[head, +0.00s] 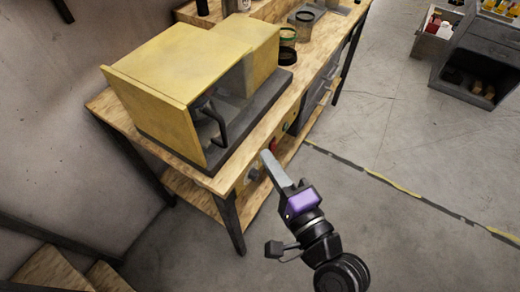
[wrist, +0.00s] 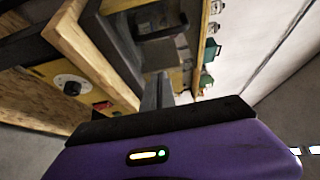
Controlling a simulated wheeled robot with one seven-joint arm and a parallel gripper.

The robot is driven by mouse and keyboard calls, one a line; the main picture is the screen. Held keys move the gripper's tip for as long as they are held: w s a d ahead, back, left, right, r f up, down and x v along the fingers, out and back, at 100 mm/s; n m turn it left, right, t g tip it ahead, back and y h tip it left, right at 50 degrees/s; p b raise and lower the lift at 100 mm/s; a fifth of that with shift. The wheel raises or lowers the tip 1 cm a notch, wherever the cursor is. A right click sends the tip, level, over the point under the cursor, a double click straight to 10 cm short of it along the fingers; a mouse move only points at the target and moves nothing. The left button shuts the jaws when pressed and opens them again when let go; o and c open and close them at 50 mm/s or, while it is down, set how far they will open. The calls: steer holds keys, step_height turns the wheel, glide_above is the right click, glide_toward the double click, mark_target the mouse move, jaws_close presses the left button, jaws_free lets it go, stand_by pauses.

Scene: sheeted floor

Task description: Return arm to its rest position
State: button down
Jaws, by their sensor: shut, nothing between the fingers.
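My gripper (head: 267,155) is shut and empty, with its grey fingers pointing up and left toward the front edge of the wooden workbench (head: 228,178). Its purple body shows in the head view, below and right of the bench. In the wrist view the shut fingers of my gripper (wrist: 158,92) stand beyond the purple housing, close to the bench front. I cannot tell whether the fingertips touch the bench.
A yellow machine (head: 160,80) with a dark base stands on the bench. A control panel with a dark knob (wrist: 72,87) is on the bench front. Jars (head: 288,36) stand farther back. A grey shelf unit (head: 482,62) is at upper right. The floor at right is clear.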

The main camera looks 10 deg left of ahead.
steer(key=shift+s+d, duration=0.25)
steer(key=shift+s, duration=0.1)
steer(key=s+d+n+t+h, duration=0.2)
steer(key=s+d+n+h, duration=0.15)
steer(key=d, duration=0.45)
steer(key=s+d+n+t+h, duration=0.25)
steer(key=s+d+h, duration=0.2)
steer(key=d, duration=0.35)
steer(key=s+d+f+n+g+h, duration=0.1)
steer(key=s+d, duration=0.3)
steer(key=s, duration=0.5)
steer(key=s+d+f+n+g+h, duration=0.2)
steer(key=s+d+n, duration=0.1)
steer(key=s, duration=0.7)
steer(key=shift+d+f+g, duration=0.25)
steer(key=shift+d+g, duration=0.1)
steer(key=shift+d, duration=0.25)
steer(key=c, duration=2.2)
jaws_free()
steer(key=shift+w, duration=0.1)
